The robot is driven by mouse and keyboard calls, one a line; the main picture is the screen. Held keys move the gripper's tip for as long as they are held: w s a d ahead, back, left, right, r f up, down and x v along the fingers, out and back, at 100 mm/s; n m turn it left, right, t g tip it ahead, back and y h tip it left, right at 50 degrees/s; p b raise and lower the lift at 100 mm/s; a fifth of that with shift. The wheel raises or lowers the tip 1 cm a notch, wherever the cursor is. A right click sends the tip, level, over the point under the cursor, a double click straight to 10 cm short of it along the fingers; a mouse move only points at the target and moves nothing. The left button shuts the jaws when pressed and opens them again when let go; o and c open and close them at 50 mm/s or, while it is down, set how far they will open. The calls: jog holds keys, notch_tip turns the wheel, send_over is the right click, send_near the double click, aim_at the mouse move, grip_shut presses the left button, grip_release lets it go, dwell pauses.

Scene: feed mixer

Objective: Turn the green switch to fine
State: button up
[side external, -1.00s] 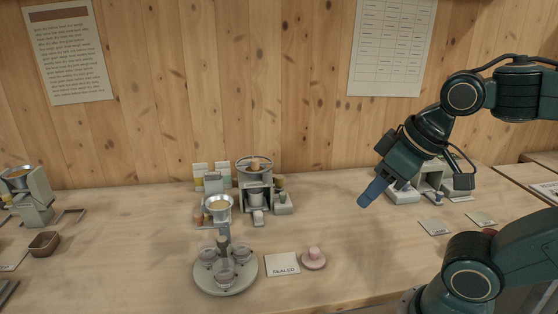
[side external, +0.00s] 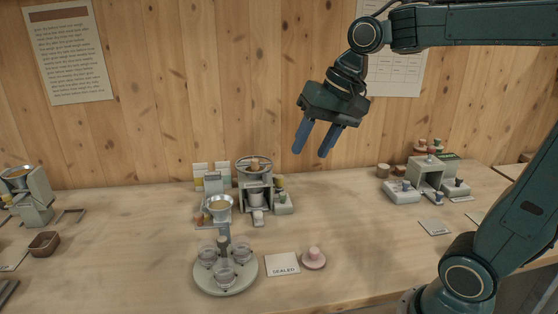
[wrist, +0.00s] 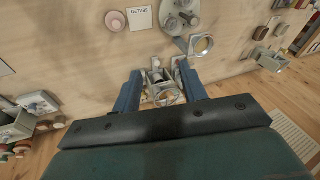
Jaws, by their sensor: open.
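My gripper (side external: 311,152) is open and empty, its two blue fingers pointing down, high above the table and a little right of the middle machine. In the wrist view my gripper (wrist: 161,70) shows its fingers spread on either side of that machine (wrist: 162,90). The grey mixer (side external: 254,182) has a bowl on top and a cup inside. A small pale box (side external: 283,205) beside it carries an olive-green knob (side external: 280,184), apart from my fingers. I cannot read any fine marking or tell the knob's setting.
In front are a round tray with several cups (side external: 226,288), a SEALED card (side external: 282,265) and a pink knob on a disc (side external: 314,256). Another machine (side external: 428,172) with knobbed boxes stands right. The table between is clear.

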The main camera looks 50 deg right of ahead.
jog(key=w+d+m, duration=0.4)
jog(key=w, duration=0.3)
jog(key=m+g+y, duration=0.2)
jog(key=m, duration=0.5)
send_over(283, 193)
jog(key=s+a, duration=0.1)
jog(key=s, duration=0.2)
notch_tip(283, 193, down, 7)
jog(key=w+d+f+m+y, duration=0.1)
jog(key=d+f+m, duration=0.2)
jog(key=d+f, duration=0.2)
jog(key=shift+d+f+m+g, duration=0.3)
jog(key=shift+d+g, duration=0.1)
jog(key=shift+d, duration=0.45)
jog(key=shift+w+a+f, duration=0.1)
jog(key=shift+x, duration=6.8)
